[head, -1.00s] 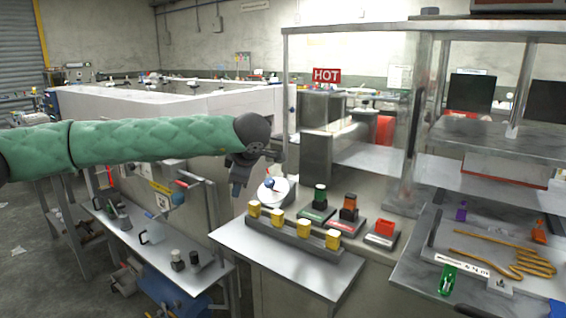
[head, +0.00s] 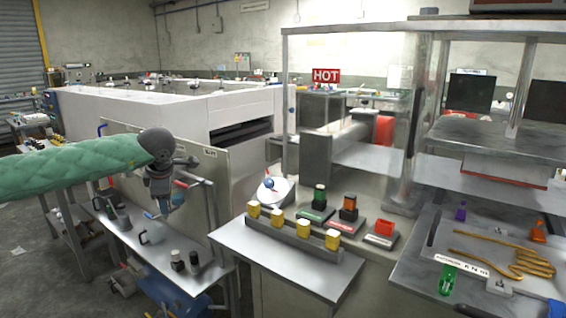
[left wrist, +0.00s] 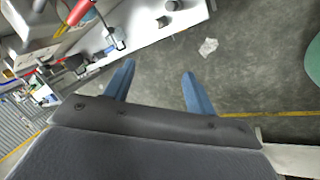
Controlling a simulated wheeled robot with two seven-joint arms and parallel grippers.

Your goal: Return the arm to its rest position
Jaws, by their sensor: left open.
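My left arm, in a green quilted sleeve (head: 80,163), comes in from the left of the head view. My right arm and gripper are not in view.
Open floor (head: 22,225) lies left.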

